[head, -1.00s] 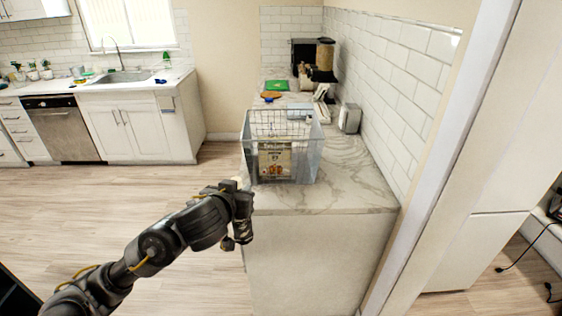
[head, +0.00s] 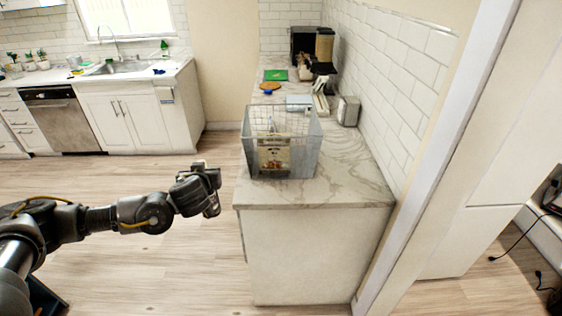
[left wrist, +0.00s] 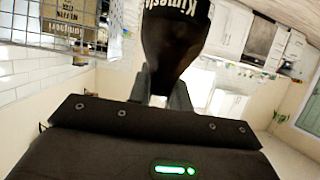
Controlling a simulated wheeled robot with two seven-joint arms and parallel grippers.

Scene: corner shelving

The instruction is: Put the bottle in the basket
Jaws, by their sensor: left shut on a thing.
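The basket (head: 307,152) is a clear-sided wire bin on the near end of the marble counter. A printed package (head: 274,158) stands inside it. My left gripper (head: 210,190) is left of the counter end, apart from the basket, over the floor. In the left wrist view, it is shut on a dark bottle (left wrist: 176,38) with white lettering. The basket's wire side (left wrist: 60,40) shows at the upper left of that view, beside the bottle. In the head view I cannot make out the bottle at the gripper. My right gripper is not in view.
The marble counter (head: 310,194) runs back along a tiled wall. Behind the basket are a toaster (head: 347,110), a green board (head: 276,75) and a coffee machine (head: 312,45). A door frame stands at the right. The floor left of the counter is clear.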

